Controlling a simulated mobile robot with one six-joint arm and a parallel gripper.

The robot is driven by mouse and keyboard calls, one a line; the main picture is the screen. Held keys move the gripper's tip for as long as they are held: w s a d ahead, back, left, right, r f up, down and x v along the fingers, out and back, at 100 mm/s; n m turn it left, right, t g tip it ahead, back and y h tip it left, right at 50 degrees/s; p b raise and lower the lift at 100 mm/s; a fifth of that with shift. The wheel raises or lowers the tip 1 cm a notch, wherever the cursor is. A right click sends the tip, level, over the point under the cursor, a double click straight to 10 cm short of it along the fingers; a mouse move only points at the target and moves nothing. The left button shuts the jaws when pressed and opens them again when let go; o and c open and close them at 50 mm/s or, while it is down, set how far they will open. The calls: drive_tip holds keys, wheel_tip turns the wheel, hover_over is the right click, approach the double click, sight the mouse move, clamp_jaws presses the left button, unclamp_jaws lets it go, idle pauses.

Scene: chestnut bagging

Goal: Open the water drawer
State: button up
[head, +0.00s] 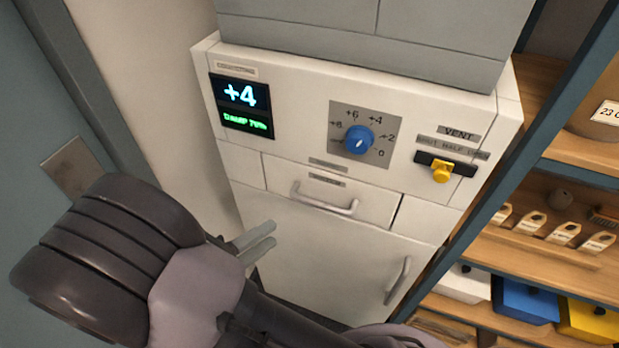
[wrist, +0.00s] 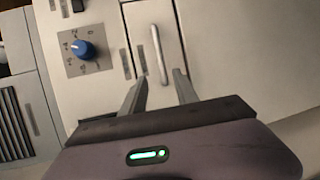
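The water drawer (head: 376,207) is the small white front below the dial in the head view, with a pale bar handle (head: 325,202); it looks flush with the cabinet. Its label is too small to read. In the wrist view the drawer handle (wrist: 159,56) stands upright in the picture, just beyond and between my fingertips. My gripper (head: 262,240) is open, its two grey fingers pointing toward the cabinet from the lower left in the head view. It also shows in the wrist view (wrist: 157,84), with nothing between the fingers.
Above the drawer are a blue dial (head: 358,140), a display reading +4 (head: 241,105) and a yellow vent slider (head: 442,172). A larger door (head: 330,255) with its own handle (head: 398,280) is below. Shelves with coloured bins (head: 524,300) stand at right.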

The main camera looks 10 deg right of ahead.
sight(319, 202)
drive_tip(key=b+x, duration=0.1)
drive_tip(key=x, duration=1.5)
drive_tip(key=shift+s+d+f+b, duration=0.1)
drive_tip(key=shift+f+b, duration=0.1)
drive_tip(key=shift+b, duration=0.1)
drive_tip(key=shift+c, duration=0.5)
clamp_jaws()
